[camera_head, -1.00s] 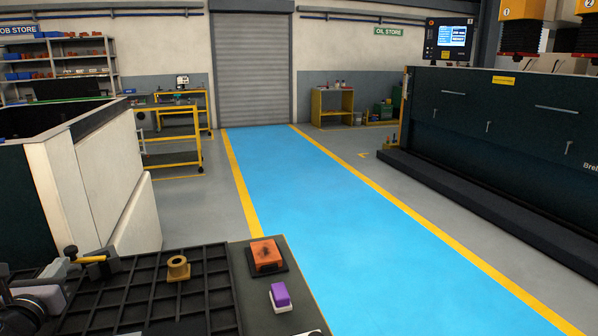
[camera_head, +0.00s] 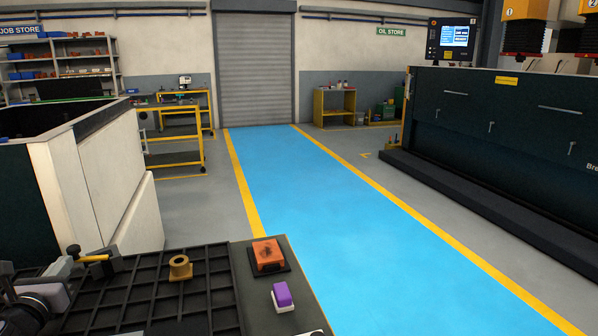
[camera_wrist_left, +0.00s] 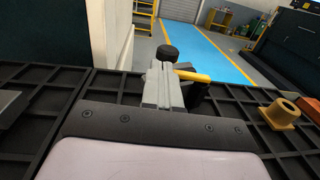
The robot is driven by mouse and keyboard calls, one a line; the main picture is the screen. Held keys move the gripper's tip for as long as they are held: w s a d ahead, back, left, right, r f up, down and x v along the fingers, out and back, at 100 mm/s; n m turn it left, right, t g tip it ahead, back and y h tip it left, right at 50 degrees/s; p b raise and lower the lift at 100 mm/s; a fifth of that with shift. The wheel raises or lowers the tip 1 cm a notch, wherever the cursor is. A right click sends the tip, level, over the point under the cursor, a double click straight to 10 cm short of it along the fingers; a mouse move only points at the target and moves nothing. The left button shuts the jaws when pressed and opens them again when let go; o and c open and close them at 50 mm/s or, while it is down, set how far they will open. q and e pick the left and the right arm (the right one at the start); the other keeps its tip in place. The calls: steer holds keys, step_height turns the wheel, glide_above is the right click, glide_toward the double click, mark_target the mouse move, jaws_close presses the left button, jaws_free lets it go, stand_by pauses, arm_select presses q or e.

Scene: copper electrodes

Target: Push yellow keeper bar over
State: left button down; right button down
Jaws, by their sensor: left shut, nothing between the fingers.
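The yellow keeper bar (camera_head: 94,258) is a short bar on a dark block with a black knob (camera_head: 73,249), at the left of the black gridded tray (camera_head: 140,290) in the head view. In the left wrist view the bar (camera_wrist_left: 194,76) lies just right of my fingers, pointing right. My left gripper (camera_head: 62,267) is shut and empty, its grey fingertips close beside the block and knob. In the left wrist view the fingertips (camera_wrist_left: 162,70) point at the knob; whether they touch it or the bar I cannot tell. My right gripper is not in view.
A brass flanged bush (camera_head: 180,267) stands on the tray to the right of the bar. An orange block (camera_head: 267,254) and a purple-topped block (camera_head: 283,296) sit on the bench's right part. A white-sided machine (camera_head: 100,190) stands behind, left.

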mark_target(83, 258)
arm_select(q)
steer(key=shift+w+d+b, duration=0.15)
steer(key=shift+w+d, duration=0.05)
steer(key=shift+w, duration=0.7)
steer(key=shift+w+d+b, duration=0.1)
steer(key=shift+w+d, duration=0.05)
steer(key=shift+w, duration=0.7)
steer(key=shift+w+d+b, duration=0.15)
steer(key=shift+w+d, duration=0.05)
steer(key=shift+w, duration=0.7)
steer(key=shift+s, duration=0.15)
steer(key=shift+p+v, duration=0.5)
steer(key=shift+v, duration=1.4)
steer(key=shift+s, duration=0.1)
